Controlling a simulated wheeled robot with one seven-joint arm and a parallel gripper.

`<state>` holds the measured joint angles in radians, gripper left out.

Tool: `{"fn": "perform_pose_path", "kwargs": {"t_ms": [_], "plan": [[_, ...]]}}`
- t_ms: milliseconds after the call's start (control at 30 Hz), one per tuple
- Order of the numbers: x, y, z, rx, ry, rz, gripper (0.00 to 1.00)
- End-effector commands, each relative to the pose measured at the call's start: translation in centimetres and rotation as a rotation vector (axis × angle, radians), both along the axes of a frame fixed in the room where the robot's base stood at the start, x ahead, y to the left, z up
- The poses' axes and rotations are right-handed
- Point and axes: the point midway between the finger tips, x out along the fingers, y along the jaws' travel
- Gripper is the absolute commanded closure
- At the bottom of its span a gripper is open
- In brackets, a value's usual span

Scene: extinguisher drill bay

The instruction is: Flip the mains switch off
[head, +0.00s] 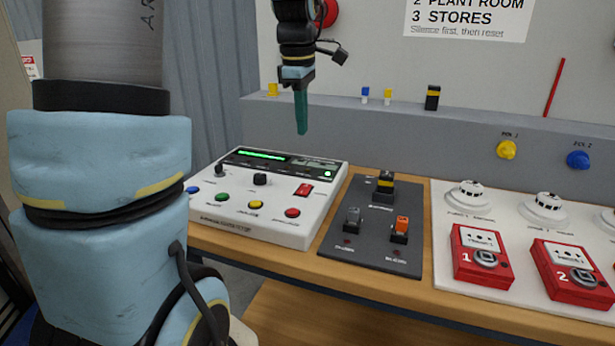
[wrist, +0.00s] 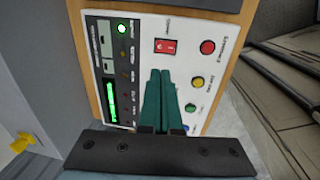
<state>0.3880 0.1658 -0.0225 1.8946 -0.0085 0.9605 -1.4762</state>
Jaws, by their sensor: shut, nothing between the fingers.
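The red rocker switch (head: 303,190), which I take for the mains switch, sits on the right part of the white control panel (head: 225,215). It also shows in the wrist view (wrist: 165,46), just beyond my fingertips. Which way the rocker is tipped is too small to tell. My gripper (head: 302,132) points down, its green fingers shut together and empty. It hangs above the back right of the panel, apart from it. In the wrist view the fingertips (wrist: 160,73) cover part of the panel below the switch.
The panel carries a lit green display (head: 262,154), dark knobs (head: 260,180) and coloured buttons (head: 292,213). To its right lie a dark plate (head: 345,255) with several switches, then a white board with red call points (head: 482,257). A grey ledge (head: 400,135) runs behind.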

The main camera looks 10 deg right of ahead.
Motion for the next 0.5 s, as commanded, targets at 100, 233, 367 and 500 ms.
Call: {"fn": "perform_pose_path", "kwargs": {"t_ms": [100, 233, 367, 500], "plan": [[0.0, 0.0, -0.3, 0.001, 0.002, 0.000, 1.00], [0.1, -0.1, -1.6, 0.001, 0.005, 0.001, 1.00], [0.4, -0.2, -4.0, 0.002, 0.007, 0.002, 1.00], [0.6, -0.3, -6.9, 0.002, 0.007, 0.001, 1.00]]}}
